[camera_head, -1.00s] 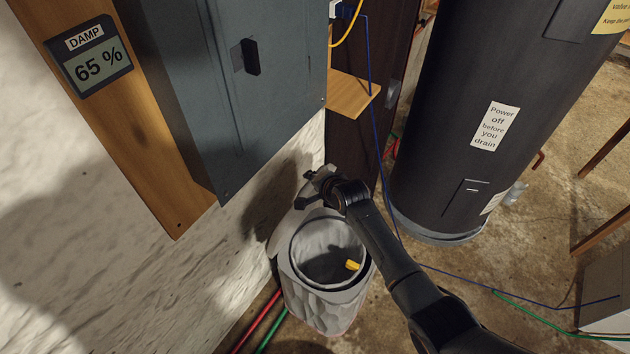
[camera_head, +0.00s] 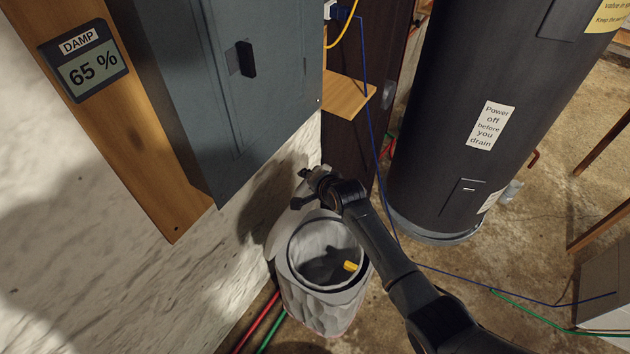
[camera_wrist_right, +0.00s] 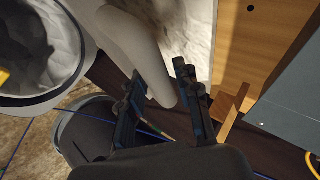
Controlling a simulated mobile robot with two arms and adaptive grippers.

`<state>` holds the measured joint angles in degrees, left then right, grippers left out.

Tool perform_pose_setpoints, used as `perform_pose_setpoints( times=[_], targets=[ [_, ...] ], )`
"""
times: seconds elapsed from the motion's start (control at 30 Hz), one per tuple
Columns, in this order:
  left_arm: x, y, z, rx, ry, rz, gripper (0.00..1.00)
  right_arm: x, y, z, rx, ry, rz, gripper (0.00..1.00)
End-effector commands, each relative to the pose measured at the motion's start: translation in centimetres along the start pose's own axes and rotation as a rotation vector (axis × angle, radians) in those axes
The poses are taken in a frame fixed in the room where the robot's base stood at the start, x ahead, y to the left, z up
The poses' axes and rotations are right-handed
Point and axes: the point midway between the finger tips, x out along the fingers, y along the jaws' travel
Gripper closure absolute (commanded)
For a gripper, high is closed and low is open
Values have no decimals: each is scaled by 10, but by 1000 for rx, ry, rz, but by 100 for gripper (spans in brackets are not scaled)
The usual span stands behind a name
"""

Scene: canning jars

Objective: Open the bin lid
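The bin (camera_head: 322,303) is a pale grey faceted bin on the floor by the wall. Its lid (camera_head: 283,238) stands raised at the wall side, so the mouth is uncovered and a yellow item (camera_head: 350,266) shows inside. My right gripper (camera_head: 299,188) is at the top of the raised lid. In the right wrist view, the gripper (camera_wrist_right: 160,75) has its fingers apart, with the rounded end of the lid (camera_wrist_right: 140,38) between them. Whether the fingers touch the lid cannot be told. My left gripper is not in view.
A blue-grey wall cabinet (camera_head: 255,110) hangs above the bin, with a small wooden shelf (camera_head: 345,97) beside it. A black tank (camera_head: 465,130) stands to the right. Blue, red and green lines run across the floor. A damp gauge (camera_head: 83,60) is at upper left.

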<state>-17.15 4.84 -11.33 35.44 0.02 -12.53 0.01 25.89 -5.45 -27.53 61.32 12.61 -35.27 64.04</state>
Motion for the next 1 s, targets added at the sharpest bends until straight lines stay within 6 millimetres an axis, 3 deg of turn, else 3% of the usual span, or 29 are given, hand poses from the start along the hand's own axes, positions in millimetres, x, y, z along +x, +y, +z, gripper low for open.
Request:
perform_pose_setpoints(
  times=[0.27,0.7,1.0],
  targets=[
    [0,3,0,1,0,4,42,-27,1,1,1,0,-1,67],
    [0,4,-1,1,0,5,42,-94,0,-1,0,3,-3,67],
    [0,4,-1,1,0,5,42,-118,-1,-1,-1,3,-3,67]
  ],
)
